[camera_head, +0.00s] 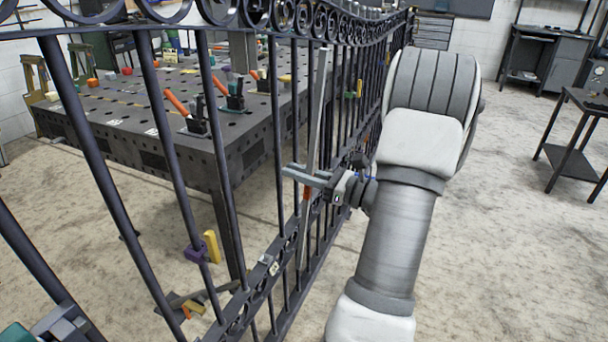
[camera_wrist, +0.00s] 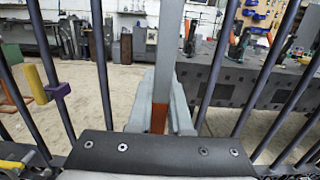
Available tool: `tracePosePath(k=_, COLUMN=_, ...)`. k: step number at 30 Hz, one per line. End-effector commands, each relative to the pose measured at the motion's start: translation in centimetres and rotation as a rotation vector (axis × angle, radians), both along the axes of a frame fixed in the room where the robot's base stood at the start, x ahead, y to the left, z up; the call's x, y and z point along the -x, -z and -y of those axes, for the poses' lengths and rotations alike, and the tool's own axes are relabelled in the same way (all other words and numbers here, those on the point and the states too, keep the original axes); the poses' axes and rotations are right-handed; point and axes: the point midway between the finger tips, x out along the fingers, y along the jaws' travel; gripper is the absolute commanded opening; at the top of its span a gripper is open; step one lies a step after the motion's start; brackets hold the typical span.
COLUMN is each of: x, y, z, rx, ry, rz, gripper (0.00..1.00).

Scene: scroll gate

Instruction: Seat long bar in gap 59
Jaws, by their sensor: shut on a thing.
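The long bar (camera_head: 317,110) is pale grey and stands nearly upright, leaning slightly, with an orange band near my gripper. My gripper (camera_head: 308,177) is shut on it at about mid-length. In the wrist view the bar (camera_wrist: 168,50) rises between the fingers (camera_wrist: 160,118), with the orange band between them. The dark iron gate (camera_head: 170,135) has upright bars and scrolls along the top. The bar's top shows near the upper rail and its foot near the lower rail (camera_head: 262,285). I cannot tell whether either end touches a rail. No gap number is readable.
A perforated work table (camera_head: 110,115) with orange-handled clamps stands behind the gate. Yellow and purple clamps (camera_head: 203,248) sit on a gate bar at lower left. A dark side table (camera_head: 575,140) stands at right.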

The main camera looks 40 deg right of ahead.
Motion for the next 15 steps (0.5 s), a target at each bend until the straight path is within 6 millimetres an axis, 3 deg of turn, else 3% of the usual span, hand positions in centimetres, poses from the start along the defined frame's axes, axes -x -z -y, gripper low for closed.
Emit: tracePosePath(k=15, x=-3.0, y=0.0, z=-1.2, rx=0.002, ry=-0.002, rz=0.005, gripper=0.0)
